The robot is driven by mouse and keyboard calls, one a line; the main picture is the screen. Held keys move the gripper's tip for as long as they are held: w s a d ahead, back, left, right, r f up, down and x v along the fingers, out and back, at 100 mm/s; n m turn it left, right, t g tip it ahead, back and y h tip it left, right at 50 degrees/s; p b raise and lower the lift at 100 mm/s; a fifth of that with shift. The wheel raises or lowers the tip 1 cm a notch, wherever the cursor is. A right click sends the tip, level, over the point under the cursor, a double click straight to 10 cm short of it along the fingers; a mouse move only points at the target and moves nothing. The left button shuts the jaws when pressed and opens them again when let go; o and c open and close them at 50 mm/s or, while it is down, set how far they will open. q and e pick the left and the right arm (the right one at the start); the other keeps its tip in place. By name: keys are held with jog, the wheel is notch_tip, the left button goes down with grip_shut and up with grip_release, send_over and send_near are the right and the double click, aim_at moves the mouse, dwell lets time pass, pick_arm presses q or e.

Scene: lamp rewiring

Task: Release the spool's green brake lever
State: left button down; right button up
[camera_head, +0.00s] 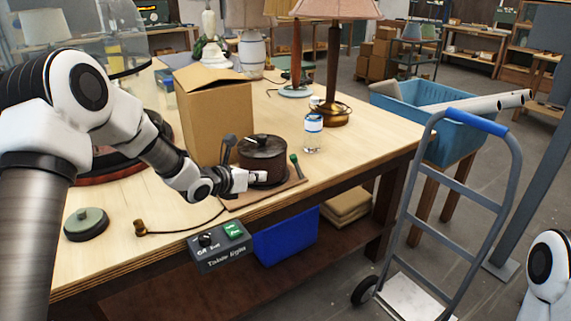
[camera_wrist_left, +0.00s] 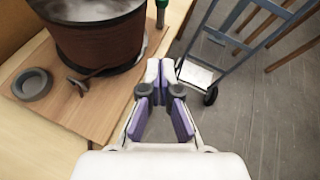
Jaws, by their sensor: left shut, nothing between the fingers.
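The spool (camera_head: 262,154) is a dark brown drum on a wooden board (camera_head: 240,200) near the table's front edge. The green brake lever (camera_head: 297,168) stands on the board just right of the spool. In the left wrist view the spool (camera_wrist_left: 100,40) is at the upper left, and part of the green lever (camera_wrist_left: 161,12) shows at the top edge. My left gripper (camera_head: 258,177) is in front of the spool; its fingertips (camera_wrist_left: 160,72) are together and empty, apart from the lever. My right gripper is out of view.
A cardboard box (camera_head: 213,112) stands behind the spool. A bottle (camera_head: 313,130) and a lamp (camera_head: 332,75) stand farther back right. A control box (camera_head: 218,247) hangs at the table front. A hand truck (camera_head: 455,200) stands on the floor to the right.

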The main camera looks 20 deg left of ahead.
pick_arm(q)
jog(key=p, duration=0.2)
send_near(293, 163)
jog(key=f, duration=0.1)
jog(key=w+f, duration=0.1)
jog(key=d+f, duration=0.1)
jog(key=f, duration=0.1)
jog(key=shift+w+d, duration=0.1)
jog(key=shift+w, duration=0.2)
jog(key=w, duration=0.1)
jog(key=w+p, duration=0.1)
jog(key=w, duration=0.1)
jog(key=shift+d+r, duration=0.25)
jog(key=shift+r, duration=0.15)
jog(key=shift+w+d+r+p, duration=0.15)
jog(key=shift+w+r+p, duration=0.15)
jog(key=shift+w, duration=0.1)
jog(key=shift+f, duration=0.1)
jog(key=shift+w, duration=0.1)
